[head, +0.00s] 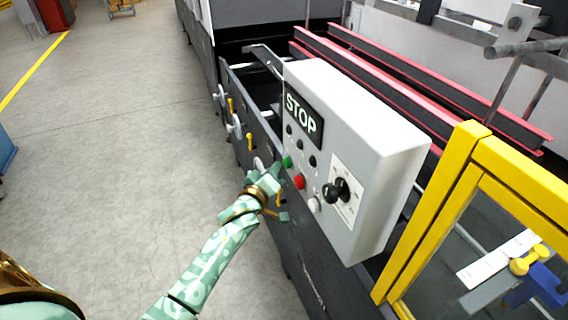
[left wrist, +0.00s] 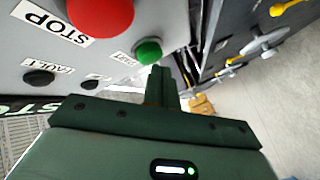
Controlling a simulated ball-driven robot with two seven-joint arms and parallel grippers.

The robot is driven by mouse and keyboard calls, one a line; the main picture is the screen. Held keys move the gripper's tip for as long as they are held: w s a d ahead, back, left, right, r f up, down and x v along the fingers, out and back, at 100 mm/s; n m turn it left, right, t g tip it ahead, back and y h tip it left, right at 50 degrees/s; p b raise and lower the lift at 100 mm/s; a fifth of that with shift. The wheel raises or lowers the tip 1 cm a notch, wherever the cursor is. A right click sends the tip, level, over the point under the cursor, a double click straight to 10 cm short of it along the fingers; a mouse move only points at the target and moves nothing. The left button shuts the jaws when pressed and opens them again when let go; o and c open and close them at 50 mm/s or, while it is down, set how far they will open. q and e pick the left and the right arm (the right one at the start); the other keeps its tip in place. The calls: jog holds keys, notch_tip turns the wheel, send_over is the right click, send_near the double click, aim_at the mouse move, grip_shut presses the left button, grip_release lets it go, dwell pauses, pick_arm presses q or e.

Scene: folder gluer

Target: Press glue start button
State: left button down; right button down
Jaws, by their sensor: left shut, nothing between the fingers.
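The grey control box (head: 352,130) carries a black STOP sign (head: 303,118). A green button (head: 287,162) sits at its lower left, with a red button (head: 299,182) just below it. In the left wrist view the green button (left wrist: 149,51) is beside the large red button (left wrist: 100,14). My left gripper (head: 279,170) is shut and empty, its tip right at the green button. In the left wrist view the gripper's tip (left wrist: 160,72) is just under the green button; I cannot tell whether they touch. My right gripper is not in view.
A black rotary knob (head: 336,190) and a white button (head: 314,205) are also on the box. A yellow guard frame (head: 437,215) stands to the right. Handwheels (head: 234,126) and yellow levers line the machine's side.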

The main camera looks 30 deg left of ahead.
pick_arm(q)
jog(key=shift+w+d, duration=0.35)
jog(key=shift+w, duration=0.05)
dwell(0.9)
jog(key=shift+s+a, duration=0.1)
dwell(0.4)
jog(key=shift+s+a+p, duration=0.5)
jog(key=shift+s+p, duration=0.1)
jog(key=shift+s, duration=0.1)
jog(key=s+a+p, duration=0.2)
jog(key=s+a, duration=0.1)
jog(key=shift+s+a+p, duration=0.15)
jog(key=shift+s+p, duration=0.15)
jog(key=shift+p, duration=0.1)
